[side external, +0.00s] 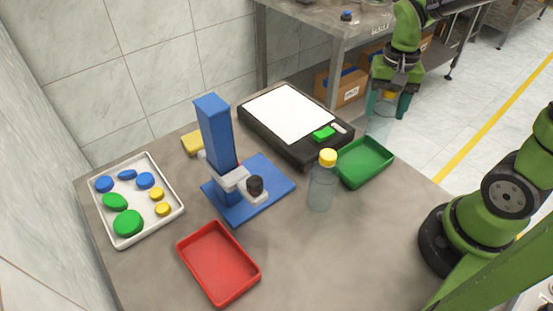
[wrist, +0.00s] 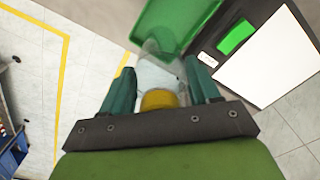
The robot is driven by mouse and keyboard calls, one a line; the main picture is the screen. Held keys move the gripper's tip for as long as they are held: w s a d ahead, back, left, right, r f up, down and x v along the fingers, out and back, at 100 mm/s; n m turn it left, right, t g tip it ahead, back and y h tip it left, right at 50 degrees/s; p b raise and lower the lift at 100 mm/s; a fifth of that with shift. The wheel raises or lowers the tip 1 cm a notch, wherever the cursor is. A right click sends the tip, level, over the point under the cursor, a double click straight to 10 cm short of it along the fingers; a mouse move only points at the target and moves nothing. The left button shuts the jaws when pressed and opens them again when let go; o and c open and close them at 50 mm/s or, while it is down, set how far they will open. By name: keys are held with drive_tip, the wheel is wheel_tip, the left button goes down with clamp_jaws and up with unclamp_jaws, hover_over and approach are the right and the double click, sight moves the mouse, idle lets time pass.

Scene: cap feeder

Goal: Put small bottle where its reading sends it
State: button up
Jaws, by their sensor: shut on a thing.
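My gripper (side external: 388,103) is shut on a clear bottle (side external: 380,125) with a yellow cap and holds it off the table, past the far right edge, behind the green tray (side external: 387,164). In the wrist view the held bottle's yellow cap (wrist: 159,99) is between the fingers, and its clear body overlaps the green tray (wrist: 150,22). A second clear bottle (side external: 322,190) with a yellow cap stands upright on the table in front of the green tray. The black device (side external: 255,130) with a white plate (side external: 290,113) has a lit green panel (side external: 324,133); no reading is legible.
A red tray (side external: 218,262) lies at the front. A blue press-like stand (side external: 215,135) rises mid-table. A white tray (side external: 127,238) with green, blue and yellow caps is at left. A yellow block (side external: 192,143) lies behind the stand. The front right table is clear.

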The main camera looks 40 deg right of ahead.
sight(380, 123)
drive_tip(key=shift+f, duration=2.35)
drive_tip(key=shift+f, duration=0.15)
drive_tip(key=o, duration=1.4)
